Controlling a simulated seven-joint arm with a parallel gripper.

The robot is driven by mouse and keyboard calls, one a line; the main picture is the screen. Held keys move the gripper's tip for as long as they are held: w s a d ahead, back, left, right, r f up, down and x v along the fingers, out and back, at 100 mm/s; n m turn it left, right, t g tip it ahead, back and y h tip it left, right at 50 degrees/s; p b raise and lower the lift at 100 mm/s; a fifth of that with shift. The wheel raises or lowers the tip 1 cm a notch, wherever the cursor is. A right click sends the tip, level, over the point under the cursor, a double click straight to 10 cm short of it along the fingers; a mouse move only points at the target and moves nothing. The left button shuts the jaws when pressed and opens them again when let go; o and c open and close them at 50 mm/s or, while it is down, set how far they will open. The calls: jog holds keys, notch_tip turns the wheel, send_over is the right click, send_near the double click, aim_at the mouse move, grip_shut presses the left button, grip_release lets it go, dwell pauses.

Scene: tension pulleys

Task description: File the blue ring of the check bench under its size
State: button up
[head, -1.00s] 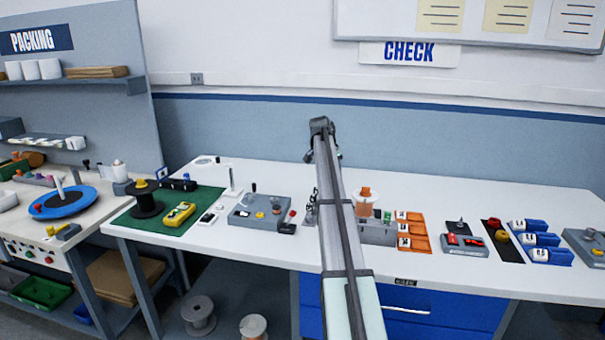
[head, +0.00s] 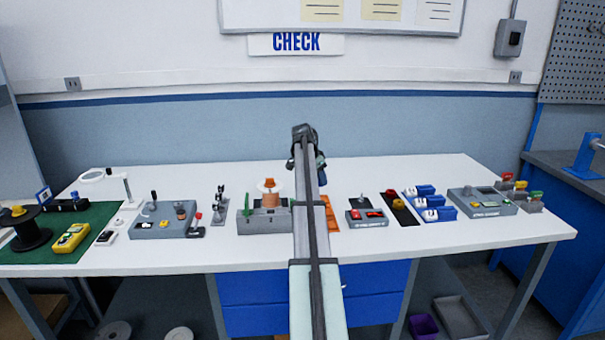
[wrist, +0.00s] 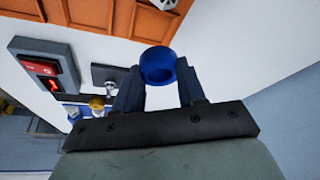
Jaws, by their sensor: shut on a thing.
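In the wrist view the blue ring (wrist: 158,65) is held between the two dark fingers of my gripper (wrist: 158,82), which is shut on it. The ring is up off the bench, with its opening showing. In the head view my gripper (head: 304,150) is over the middle of the check bench (head: 385,175), and its fingertips and the ring are not clearly visible. The blue holders with white labels (head: 430,203) stand in a row to the right of the gripper. Their label text is too small to read.
A grey device with red displays (head: 367,215) and a black strip with a yellow ring (head: 400,206) lie between my arm and the blue holders. Orange trays (head: 331,214) are partly behind my arm. A grey box device (head: 483,202) stands farther right. The bench's back is clear.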

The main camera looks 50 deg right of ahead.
jog(key=shift+s+d+f, duration=0.1)
jog(key=shift+s+f, duration=0.05)
jog(key=shift+s, duration=0.2)
jog(key=shift+f, duration=2.3)
jog(key=shift+f, duration=0.8)
jog(key=o, duration=1.1)
jog(key=shift+c, duration=1.3)
jog(key=shift+o, duration=0.9)
jog(key=shift+s, duration=0.1)
jog(key=shift+f, duration=0.1)
jog(key=shift+c, duration=0.3)
